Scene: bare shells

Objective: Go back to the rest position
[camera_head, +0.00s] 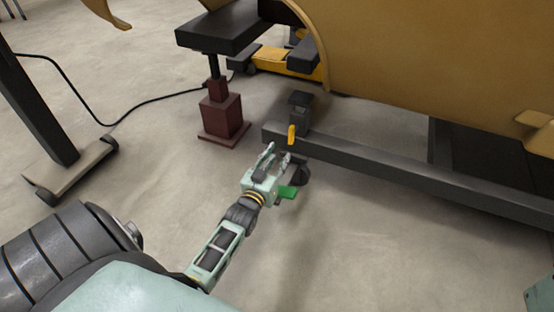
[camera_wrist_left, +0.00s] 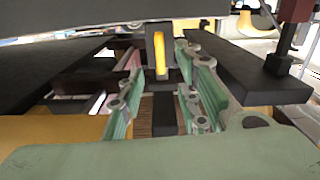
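My left gripper (camera_head: 275,160) is stretched forward over the floor, close to the near end of a dark beam. In the left wrist view its two green fingers (camera_wrist_left: 160,105) stand apart with a gap between them, and nothing is held there. A yellow handle (camera_head: 292,134) on a dark block stands upright on the beam, just beyond the fingertips. The same yellow handle (camera_wrist_left: 159,54) shows between the fingers in the left wrist view; I cannot tell that it is touched. My right gripper is not in view; only a small pale green part shows at the right edge.
The dark beam (camera_head: 400,172) runs to the right under a large tan shell (camera_head: 420,60). A dark red jack (camera_head: 222,112) stands left of the gripper. A black cable (camera_head: 110,122) crosses the floor near a dark post (camera_head: 35,110). The concrete floor (camera_head: 360,250) in front is clear.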

